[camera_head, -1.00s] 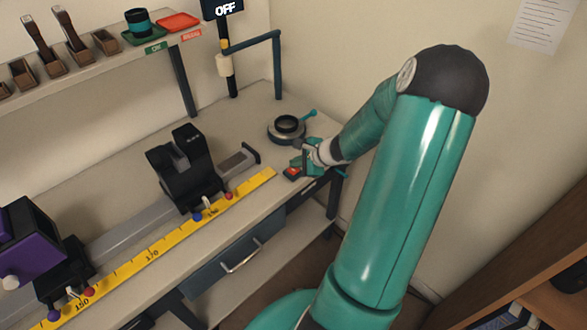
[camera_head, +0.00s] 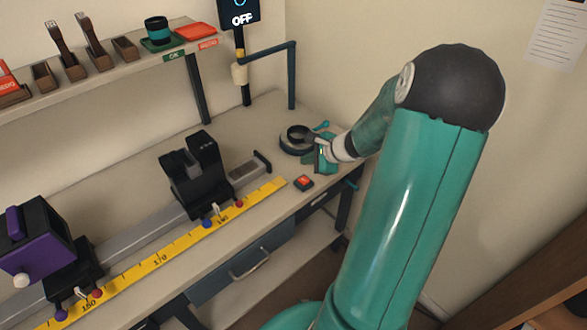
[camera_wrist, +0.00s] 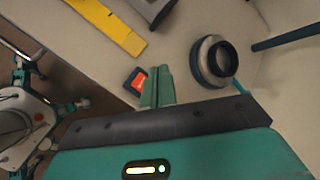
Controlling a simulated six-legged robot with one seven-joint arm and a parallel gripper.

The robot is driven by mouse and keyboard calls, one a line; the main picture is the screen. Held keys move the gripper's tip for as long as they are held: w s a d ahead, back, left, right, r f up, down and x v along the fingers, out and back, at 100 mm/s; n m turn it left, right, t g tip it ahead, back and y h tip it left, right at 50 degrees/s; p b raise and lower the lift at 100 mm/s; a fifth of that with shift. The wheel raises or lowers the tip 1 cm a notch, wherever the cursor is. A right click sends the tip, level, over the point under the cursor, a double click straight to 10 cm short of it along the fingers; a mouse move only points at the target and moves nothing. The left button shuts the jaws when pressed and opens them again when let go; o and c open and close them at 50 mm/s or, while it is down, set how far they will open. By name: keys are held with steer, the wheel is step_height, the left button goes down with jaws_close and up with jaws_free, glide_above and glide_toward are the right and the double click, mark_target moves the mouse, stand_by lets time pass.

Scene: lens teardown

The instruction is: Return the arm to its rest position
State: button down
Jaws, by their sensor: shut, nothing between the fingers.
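My gripper (camera_head: 318,157) is at the right end of the workbench, beside a dark ring-shaped holder (camera_head: 296,138) and behind a small red-topped button box (camera_head: 304,182). In the wrist view my gripper's fingers (camera_wrist: 157,88) are together with nothing between them. The button box (camera_wrist: 136,81) shows just left of the fingertips, and the ring holder (camera_wrist: 213,60) stands to their right, apart from them. My green arm is bent, its dark elbow high at the right of the head view.
A rail with a black carriage (camera_head: 196,175) and a purple device (camera_head: 35,240) runs along the bench behind a yellow ruler (camera_head: 172,255). A shelf (camera_head: 110,75) holds tools, a green-banded cup (camera_head: 158,30) and a red tray (camera_head: 194,31). An "OFF" display (camera_head: 239,14) stands behind.

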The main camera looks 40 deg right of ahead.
steer(key=s+a+r+n+g, duration=0.1)
steer(key=a+r+n, duration=0.3)
steer(key=a, duration=0.3)
steer(key=a+r+n+g, duration=0.1)
steer(key=a+r+n, duration=0.3)
steer(key=a, duration=0.3)
steer(key=s+a+r+n+g, duration=0.1)
steer(key=a+r+n+g, duration=0.1)
steer(key=a+r+n, duration=0.3)
steer(key=s+a+r+n+h, duration=0.2)
steer(key=s+a+r+n, duration=0.5)
steer(key=s+a+n, duration=0.4)
steer(key=shift+s+a+r+t, duration=0.2)
steer(key=shift+s+a+t, duration=0.1)
steer(key=shift+s+a, duration=0.6)
steer(key=shift+s+d, duration=0.15)
